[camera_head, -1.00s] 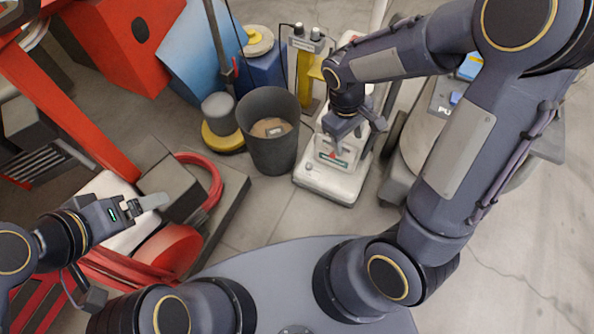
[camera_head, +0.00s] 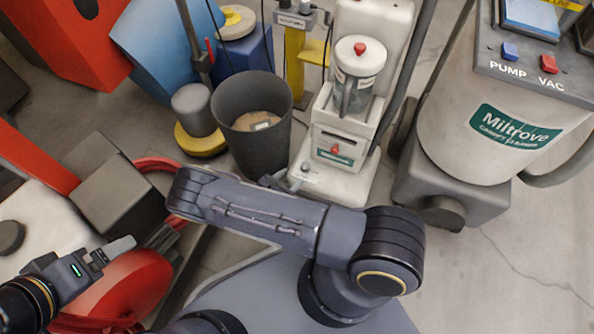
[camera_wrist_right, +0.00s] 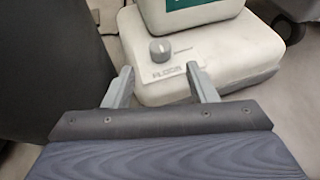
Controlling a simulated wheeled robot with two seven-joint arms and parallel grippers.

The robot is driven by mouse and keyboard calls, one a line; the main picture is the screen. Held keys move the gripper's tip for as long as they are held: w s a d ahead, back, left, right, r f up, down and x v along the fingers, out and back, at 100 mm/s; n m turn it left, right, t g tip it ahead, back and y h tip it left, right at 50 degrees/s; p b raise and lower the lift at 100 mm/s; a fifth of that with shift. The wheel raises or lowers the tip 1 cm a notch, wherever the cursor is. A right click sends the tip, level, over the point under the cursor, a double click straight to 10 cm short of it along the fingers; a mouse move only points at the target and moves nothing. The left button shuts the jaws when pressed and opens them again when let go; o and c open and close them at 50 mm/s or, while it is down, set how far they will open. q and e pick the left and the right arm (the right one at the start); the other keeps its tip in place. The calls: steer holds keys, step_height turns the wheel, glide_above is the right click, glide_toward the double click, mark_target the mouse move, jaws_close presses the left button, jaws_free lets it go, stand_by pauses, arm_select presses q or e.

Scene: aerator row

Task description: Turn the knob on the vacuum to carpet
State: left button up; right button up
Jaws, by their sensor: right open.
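The vacuum is a white upright machine (camera_head: 330,190) in the middle of the head view, with a red-capped clear canister. Its small grey knob (camera_head: 307,168) is on the base's near left corner. In the right wrist view the knob (camera_wrist_right: 160,50) sits on the white base beside small lettering, seemingly FLOOR; I cannot tell its setting. My right gripper (camera_wrist_right: 160,70) is open and empty, its fingers spread on the near side of the knob, apart from it. In the head view my forearm mostly hides it. My left gripper (camera_head: 122,248) is far left, over red equipment; its jaw opening is unclear.
A dark bin (camera_head: 250,145) stands close left of the vacuum. A Miltrove carpet cleaner (camera_head: 500,135) stands at the right. A red machine (camera_head: 125,290) is at the lower left. Bare floor lies at the lower right.

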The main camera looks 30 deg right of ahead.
mark_target(303, 169)
steer(key=b+x, duration=0.2)
steer(key=x, duration=0.4)
steer(key=shift+w+d+f+b, duration=0.15)
steer(key=shift+d+f+b, duration=0.1)
steer(key=shift+f+b, duration=0.1)
steer(key=shift+w+d+f, duration=0.1)
steer(key=shift+w+d, duration=0.15)
steer(key=shift+d, duration=0.25)
steer(key=c, duration=1)
